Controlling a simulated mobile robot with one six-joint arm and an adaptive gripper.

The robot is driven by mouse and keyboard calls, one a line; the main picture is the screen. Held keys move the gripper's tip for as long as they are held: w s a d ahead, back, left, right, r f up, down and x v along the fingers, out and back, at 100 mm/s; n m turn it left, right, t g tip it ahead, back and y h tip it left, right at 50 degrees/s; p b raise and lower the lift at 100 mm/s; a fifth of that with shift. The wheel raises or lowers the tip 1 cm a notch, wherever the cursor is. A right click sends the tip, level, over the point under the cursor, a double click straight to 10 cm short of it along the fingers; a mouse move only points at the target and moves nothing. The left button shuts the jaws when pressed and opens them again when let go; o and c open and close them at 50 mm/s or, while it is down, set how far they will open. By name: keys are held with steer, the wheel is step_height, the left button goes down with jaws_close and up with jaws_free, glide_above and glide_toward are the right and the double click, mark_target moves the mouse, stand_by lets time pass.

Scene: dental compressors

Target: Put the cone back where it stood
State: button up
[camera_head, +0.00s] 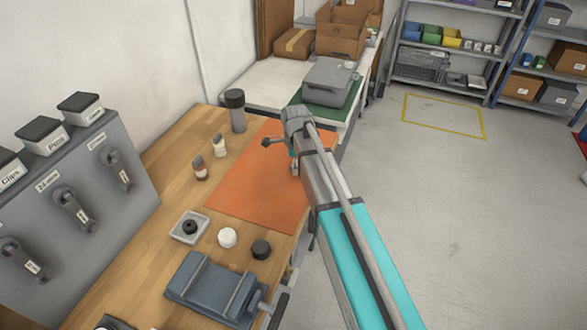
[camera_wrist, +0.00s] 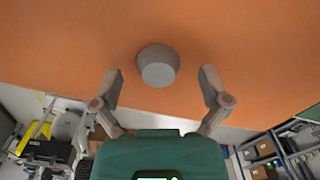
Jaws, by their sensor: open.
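A grey, round, tapered piece (camera_wrist: 158,66), which looks like the cone, is on the orange mat (camera_wrist: 60,40) in the wrist view. My gripper (camera_wrist: 160,76) is open, with one finger on each side of this piece and a clear gap to both. I cannot tell how far the fingertips are above the mat. In the head view, my gripper (camera_head: 281,154) is over the right part of the orange mat (camera_head: 250,190), partly behind my arm. I cannot make out the grey piece there.
Left of the mat stand two small bottles (camera_head: 200,168) and a dark-capped cylinder (camera_head: 236,110). In front are a square tray with a black ring (camera_head: 184,238), a white round piece (camera_head: 227,238), a black one (camera_head: 261,249) and a grey vise (camera_head: 213,290). The mat's left part is clear.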

stand_by(0.3)
jaws_close()
stand_by(0.3)
steer(key=shift+r, duration=0.1)
step_height(320, 180, up, 3)
steer(key=p, duration=0.2)
steer(key=shift+f+p, duration=0.2)
steer(key=shift+p, duration=0.2)
steer(key=s+d+r+p, duration=0.3)
steer(key=s+r+p, duration=0.7)
steer(key=s, duration=0.3)
steer(key=shift+s+d, duration=0.25)
steer(key=shift+s, duration=0.05)
steer(key=shift+r, duration=0.1)
